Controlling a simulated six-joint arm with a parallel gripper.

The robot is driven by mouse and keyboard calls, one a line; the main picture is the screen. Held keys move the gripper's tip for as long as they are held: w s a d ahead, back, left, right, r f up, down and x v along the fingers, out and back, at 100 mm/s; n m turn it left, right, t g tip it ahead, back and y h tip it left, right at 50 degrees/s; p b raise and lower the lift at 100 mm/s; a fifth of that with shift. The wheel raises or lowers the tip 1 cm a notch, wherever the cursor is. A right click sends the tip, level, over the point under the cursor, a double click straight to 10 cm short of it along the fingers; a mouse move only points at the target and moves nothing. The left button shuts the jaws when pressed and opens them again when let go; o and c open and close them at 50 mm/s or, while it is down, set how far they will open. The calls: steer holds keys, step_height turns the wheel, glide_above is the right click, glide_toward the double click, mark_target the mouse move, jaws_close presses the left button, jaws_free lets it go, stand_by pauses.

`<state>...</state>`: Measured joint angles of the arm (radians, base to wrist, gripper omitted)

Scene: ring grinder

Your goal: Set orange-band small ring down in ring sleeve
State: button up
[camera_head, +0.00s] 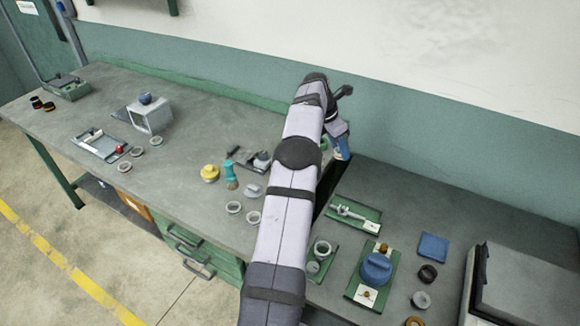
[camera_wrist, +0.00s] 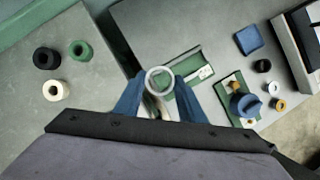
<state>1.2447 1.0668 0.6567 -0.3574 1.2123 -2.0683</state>
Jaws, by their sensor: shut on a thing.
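My gripper (camera_wrist: 160,82) is shut on a pale small ring (camera_wrist: 160,80), held between its blue fingertips in the wrist view. The ring's opening faces the camera; I cannot make out an orange band on it. In the head view my gripper (camera_head: 343,148) is beyond my arm, above the gap between the two benches, and the held ring cannot be made out. A grey round ring-shaped piece (camera_head: 322,248) stands on a green plate just right of my arm. It may be the ring sleeve, but I cannot tell for sure. The gripper is apart from it.
A green tray (camera_head: 352,214) holds a metal tool. A blue round device (camera_head: 376,268) stands on a green base. A blue cloth (camera_head: 433,247), a black ring (camera_head: 428,273) and a grey ring (camera_head: 421,300) lie right of it. A large grey case (camera_head: 525,290) stands far right.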

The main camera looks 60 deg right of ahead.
steer(key=w+a+r+n+t+p, duration=0.1)
steer(key=w+a+r+n+p, duration=0.15)
steer(key=w, duration=0.55)
steer(key=w+a+r+n+p, duration=0.1)
steer(key=w+a+r+p, duration=0.15)
steer(key=w, duration=0.55)
step_height(320, 180, down, 10)
steer(key=d, duration=0.1)
steer(key=shift+h, duration=0.3)
steer(key=shift+w+r+m, duration=0.1)
steer(key=shift+m, duration=0.15)
steer(key=shift+f, duration=0.4)
steer(key=shift+f, duration=0.2)
steer(key=shift+a, duration=0.1)
